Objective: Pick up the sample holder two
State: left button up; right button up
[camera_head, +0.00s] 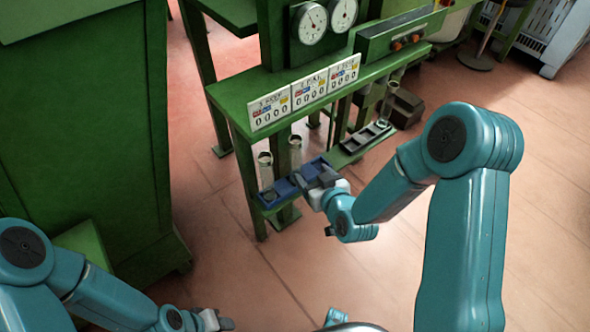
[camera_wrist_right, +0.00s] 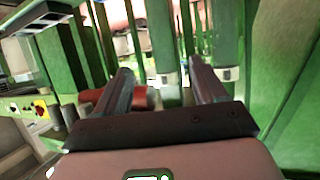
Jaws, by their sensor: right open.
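A blue holder with square compartments (camera_head: 283,188) sits on the low green shelf. A dark holder (camera_head: 361,139) lies further right on the same shelf. I cannot tell from markings which is sample holder two. My right gripper (camera_head: 321,177) is at the right end of the blue holder and partly covers it; I cannot tell whether they touch. In the right wrist view its two fingers (camera_wrist_right: 163,82) are apart, with green posts beyond them. My left gripper (camera_head: 218,321) is low at the bottom edge, away from the shelf; its jaw state is unclear.
Clear tubes (camera_head: 265,170) stand over the shelf, below three white number cards (camera_head: 305,92) on the green bench. Gauges (camera_head: 312,22) are above. A large green cabinet (camera_head: 80,120) stands at left. The tiled floor (camera_head: 255,270) in front is clear.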

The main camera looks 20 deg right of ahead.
aim_at(298, 161)
jog(key=b+x, duration=0.1)
jog(key=x, duration=0.6)
jog(key=shift+w+a+f, duration=0.15)
jog(key=shift+w+f, duration=0.1)
jog(key=b+x, duration=0.1)
jog(key=x, duration=0.5)
jog(key=shift+w+f, duration=0.1)
jog(key=shift+w, duration=0.05)
jog(key=c, duration=1.1)
